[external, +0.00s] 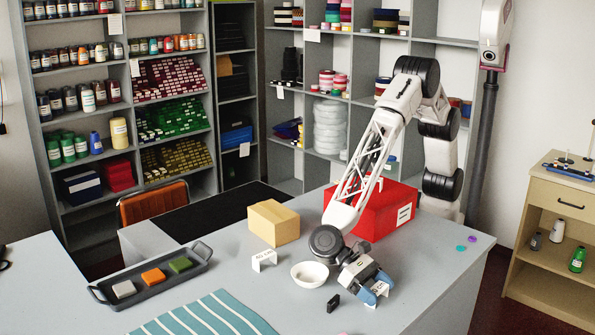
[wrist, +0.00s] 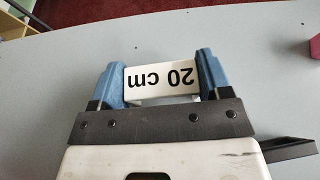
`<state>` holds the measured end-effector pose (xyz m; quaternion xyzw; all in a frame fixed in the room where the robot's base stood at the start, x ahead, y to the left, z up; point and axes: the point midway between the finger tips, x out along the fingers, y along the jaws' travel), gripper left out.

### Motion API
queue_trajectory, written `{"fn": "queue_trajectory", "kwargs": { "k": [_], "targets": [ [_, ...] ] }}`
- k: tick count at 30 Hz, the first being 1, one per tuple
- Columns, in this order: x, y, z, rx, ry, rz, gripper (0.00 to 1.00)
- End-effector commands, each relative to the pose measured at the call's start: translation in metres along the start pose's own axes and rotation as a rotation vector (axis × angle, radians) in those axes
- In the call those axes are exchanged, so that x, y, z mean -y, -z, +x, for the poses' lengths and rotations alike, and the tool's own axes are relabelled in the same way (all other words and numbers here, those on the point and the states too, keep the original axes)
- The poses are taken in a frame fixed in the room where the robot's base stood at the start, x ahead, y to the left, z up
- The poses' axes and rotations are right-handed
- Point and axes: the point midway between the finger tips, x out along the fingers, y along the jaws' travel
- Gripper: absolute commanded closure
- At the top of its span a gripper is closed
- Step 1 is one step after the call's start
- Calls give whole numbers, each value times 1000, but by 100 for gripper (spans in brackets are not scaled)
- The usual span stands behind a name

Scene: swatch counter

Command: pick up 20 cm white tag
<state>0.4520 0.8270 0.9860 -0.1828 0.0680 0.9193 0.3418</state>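The 20 cm white tag (wrist: 160,78) is a small folded card with black print, upside down in the wrist view. It sits between the two blue fingers of my gripper (wrist: 161,75), with no clear gap on either side, so my gripper looks shut on it. In the external view my gripper (external: 377,291) points down at the front right of the grey counter, and part of the tag (external: 381,288) shows between the fingers. Whether the tag touches the counter is hard to tell. Another white tag (external: 264,260) stands by the cardboard box.
A white bowl (external: 310,275) and a small black block (external: 333,303) lie left of my gripper. A red box (external: 372,212) and a tan box (external: 273,223) stand behind. A dark tray (external: 104,294) with several coloured pieces and striped cloth (external: 208,318) lie left. The counter's right edge is near.

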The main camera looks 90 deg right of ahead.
Motion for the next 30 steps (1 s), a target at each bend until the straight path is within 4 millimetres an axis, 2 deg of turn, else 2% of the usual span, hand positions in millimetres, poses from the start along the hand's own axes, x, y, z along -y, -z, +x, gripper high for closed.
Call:
{"fn": "queue_trajectory", "kwargs": {
  "k": [1,4,17,26,30],
  "targets": [
    [0,0,0,0,0,0,37],
    [0,0,0,0,0,0,52],
    [0,-5,-2,0,0,-1,52],
    [0,-32,-14,0,1,-3,52],
    [-15,-33,-18,0,0,1,52]
  ]
}}
